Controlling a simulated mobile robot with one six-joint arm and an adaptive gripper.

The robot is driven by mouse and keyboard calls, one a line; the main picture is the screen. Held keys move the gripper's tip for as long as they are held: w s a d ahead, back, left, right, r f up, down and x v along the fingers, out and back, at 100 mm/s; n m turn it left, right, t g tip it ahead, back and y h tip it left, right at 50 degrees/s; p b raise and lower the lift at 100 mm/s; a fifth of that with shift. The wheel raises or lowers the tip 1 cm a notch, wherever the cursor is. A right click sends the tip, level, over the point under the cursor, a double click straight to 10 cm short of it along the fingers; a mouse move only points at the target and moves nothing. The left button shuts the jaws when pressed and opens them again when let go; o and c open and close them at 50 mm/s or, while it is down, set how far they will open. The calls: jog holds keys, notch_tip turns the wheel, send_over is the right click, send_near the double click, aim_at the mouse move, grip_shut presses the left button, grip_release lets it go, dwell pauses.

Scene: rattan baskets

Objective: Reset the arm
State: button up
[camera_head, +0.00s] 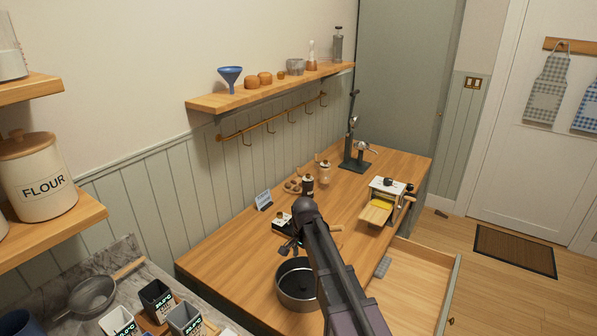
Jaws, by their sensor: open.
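My arm reaches up from the bottom edge over the wooden counter (225,250). My gripper (286,250) hangs at its end, pointing down and to the left. It is small in the picture and looks open, with nothing seen between its fingers. It appears above the counter near a dark tray with small items (285,226) and the rim of a steel pot (296,300). I cannot tell how high it is above them. My arm hides part of the pot and of the counter behind it.
An open drawer (450,285) juts out at the right. A pasta-machine-like device (385,198), a dark stand (352,150) and small bottles (324,172) stand on the counter. A wall shelf (210,103) hangs behind. A sieve (92,295) and cups lie bottom left. The counter's left part is clear.

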jog(key=s+d+n, duration=0.7)
jog(key=s+d, duration=0.7)
jog(key=s, duration=0.4)
jog(key=shift+s+d+n, duration=0.2)
jog(key=shift+s+n, duration=0.15)
jog(key=shift+n, duration=0.05)
jog(key=shift+c, duration=1.4)
jog(key=shift+s, duration=0.1)
